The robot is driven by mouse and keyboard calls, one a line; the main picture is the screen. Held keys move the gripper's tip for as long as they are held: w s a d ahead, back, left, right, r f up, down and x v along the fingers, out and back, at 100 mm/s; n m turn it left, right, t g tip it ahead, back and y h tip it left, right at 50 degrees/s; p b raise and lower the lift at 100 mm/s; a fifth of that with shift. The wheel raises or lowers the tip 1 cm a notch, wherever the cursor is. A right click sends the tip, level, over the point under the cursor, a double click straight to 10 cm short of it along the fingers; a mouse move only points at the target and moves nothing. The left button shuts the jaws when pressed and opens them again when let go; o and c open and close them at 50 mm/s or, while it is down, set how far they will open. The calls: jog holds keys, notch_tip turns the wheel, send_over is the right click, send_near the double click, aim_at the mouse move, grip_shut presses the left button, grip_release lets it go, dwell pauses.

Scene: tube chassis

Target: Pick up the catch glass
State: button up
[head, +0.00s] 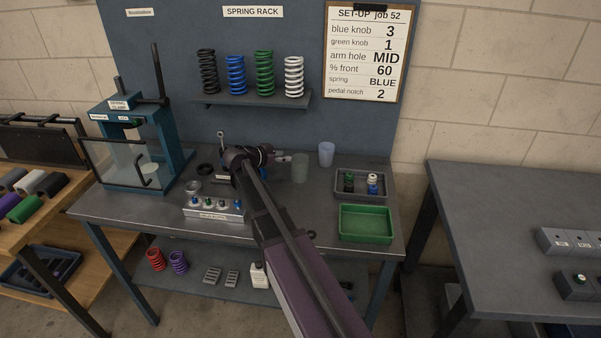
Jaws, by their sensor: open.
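Two glass-like cups stand on the grey workbench (265,224) in the head view. One is a grey-green cup (300,168); the other, a pale blue translucent cup (326,154), stands behind it to the right. No label shows which is the catch glass. My gripper (285,158) is open and empty, just left of the grey-green cup near its upper part. A small gap seems to lie between them, but contact is hard to judge at this size. My arm hides part of the bench.
A grey tray (361,196) with small bottle-like parts and a green tray (366,224) lie at right. A knob block (213,214) stands left of my arm. A blue spring clamp stand (127,184) is at far left. Springs line a shelf (250,100) above.

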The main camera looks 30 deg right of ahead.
aim_at(297, 155)
jog(key=shift+b+x, duration=0.85)
jog(key=shift+x, duration=1.05)
jog(key=shift+w+d+f, duration=0.3)
jog(key=shift+d+f, duration=0.1)
jog(key=shift+d, duration=0.15)
grip_shut()
